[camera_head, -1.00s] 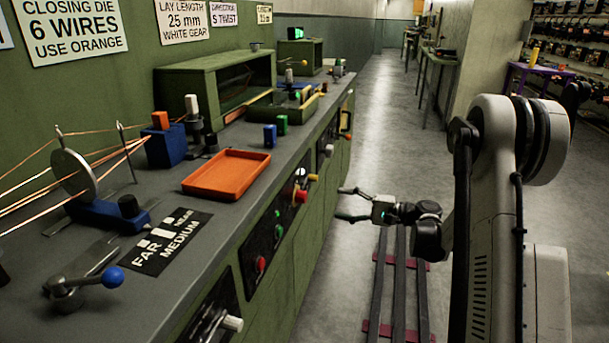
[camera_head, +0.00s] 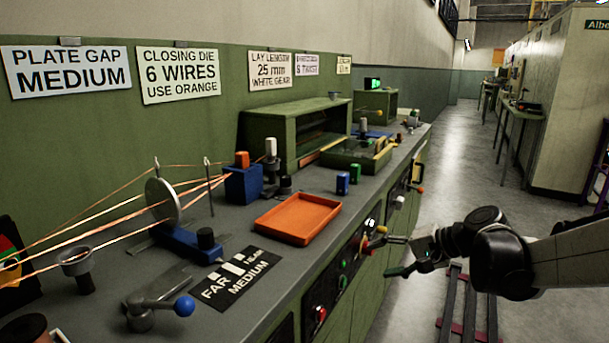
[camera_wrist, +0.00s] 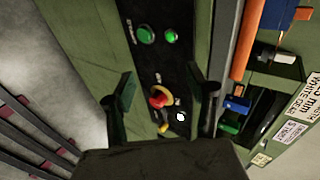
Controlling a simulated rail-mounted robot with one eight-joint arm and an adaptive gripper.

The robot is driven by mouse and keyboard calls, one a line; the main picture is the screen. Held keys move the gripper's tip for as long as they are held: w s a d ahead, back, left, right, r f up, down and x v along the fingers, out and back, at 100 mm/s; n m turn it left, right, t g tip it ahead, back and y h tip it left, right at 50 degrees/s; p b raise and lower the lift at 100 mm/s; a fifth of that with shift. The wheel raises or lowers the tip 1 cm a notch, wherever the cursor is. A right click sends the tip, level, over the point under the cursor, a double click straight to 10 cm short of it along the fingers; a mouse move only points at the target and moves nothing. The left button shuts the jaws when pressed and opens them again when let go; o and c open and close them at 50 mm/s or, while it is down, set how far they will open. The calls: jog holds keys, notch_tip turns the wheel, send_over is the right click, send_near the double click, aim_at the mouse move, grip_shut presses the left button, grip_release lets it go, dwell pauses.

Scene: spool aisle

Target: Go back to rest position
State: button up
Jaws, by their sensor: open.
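My gripper (camera_head: 392,256) is open and empty in the head view. It is over the aisle side of the long green bench (camera_head: 372,285), beside its front panel and apart from the benchtop. In the wrist view my gripper (camera_wrist: 165,95) shows its two dark fingers spread. Between and beyond them is the control panel with a red knob (camera_wrist: 159,97), a yellow lever and green buttons (camera_wrist: 146,35). I cannot tell the exact gap between the fingers and the panel. My arm reaches in from the right edge of the head view.
An orange tray (camera_head: 298,218) sits on the bench near its front edge, with blue and green blocks (camera_head: 343,183) behind it. A blue-knobbed lever (camera_head: 184,306) stands at the near end. Dark floor rails (camera_head: 472,305) run below my gripper. The aisle floor (camera_head: 455,150) beyond is clear.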

jog(key=s+d+n+h, duration=0.1)
jog(key=s+n+h, duration=0.65)
jog(key=s, duration=1.85)
notch_tip(320, 180, up, 18)
jog(key=m+h+p, duration=0.1)
jog(key=p, duration=1.7)
jog(key=shift+w+d+r+t, duration=0.2)
jog(key=shift+w+t, duration=0.15)
jog(key=shift+t, duration=0.05)
